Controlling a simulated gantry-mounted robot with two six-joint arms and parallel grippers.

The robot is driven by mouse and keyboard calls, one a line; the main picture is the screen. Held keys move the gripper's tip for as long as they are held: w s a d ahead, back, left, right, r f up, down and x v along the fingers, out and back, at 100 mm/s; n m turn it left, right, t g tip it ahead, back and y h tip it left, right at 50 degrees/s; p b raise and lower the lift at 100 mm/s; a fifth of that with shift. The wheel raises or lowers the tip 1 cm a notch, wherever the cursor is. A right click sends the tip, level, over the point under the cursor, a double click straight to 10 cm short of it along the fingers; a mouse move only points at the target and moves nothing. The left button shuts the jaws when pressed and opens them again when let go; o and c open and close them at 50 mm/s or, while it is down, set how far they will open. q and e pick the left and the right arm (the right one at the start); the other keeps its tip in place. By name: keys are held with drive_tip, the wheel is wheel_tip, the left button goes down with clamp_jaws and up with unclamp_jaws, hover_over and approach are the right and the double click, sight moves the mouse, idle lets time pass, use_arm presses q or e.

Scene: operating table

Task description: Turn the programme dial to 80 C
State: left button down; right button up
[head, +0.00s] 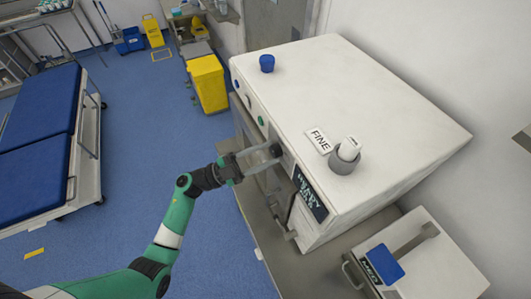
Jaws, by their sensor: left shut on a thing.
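The white machine (345,85) stands on a counter at the centre right, its front panel facing left. My left gripper (268,155) reaches the front panel and is shut on a small dark knob (276,150), which appears to be the programme dial. The fingers hide part of the dial, and its pointer and temperature marks cannot be read from here. A dark label plate (310,194) with white writing sits on the front to the right of the dial. My right gripper is not in view.
A green button (261,121) and other small controls sit left of the dial. A door handle (284,231) projects below. On top are a blue cap (267,63), a "FINE" card (319,140) and a grey holder (345,160). A smaller white box (425,262) stands at right.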

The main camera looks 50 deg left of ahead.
use_arm(q)
drive_tip(key=m+g+h, duration=0.1)
drive_tip(key=m, duration=0.2)
drive_tip(key=m+g, duration=0.1)
drive_tip(key=m, duration=0.2)
drive_tip(key=shift+a+r+h+p, duration=0.2)
drive_tip(key=shift+h+p, duration=0.1)
drive_tip(key=shift+h, duration=0.1)
drive_tip(key=m+g+p, duration=0.1)
drive_tip(key=m+g, duration=0.1)
drive_tip(key=m, duration=0.3)
drive_tip(key=shift+r, duration=0.15)
drive_tip(key=m, duration=0.2)
drive_tip(key=m+g+y+p, duration=0.1)
drive_tip(key=m, duration=0.1)
drive_tip(key=shift+r+g, duration=0.2)
drive_tip(key=shift+g, duration=0.1)
drive_tip(key=shift+m+g+y+p, duration=0.4)
drive_tip(key=shift+m+y+p, duration=0.5)
drive_tip(key=shift+m, duration=1.1)
drive_tip(key=shift+c, duration=2)
unclamp_jaws()
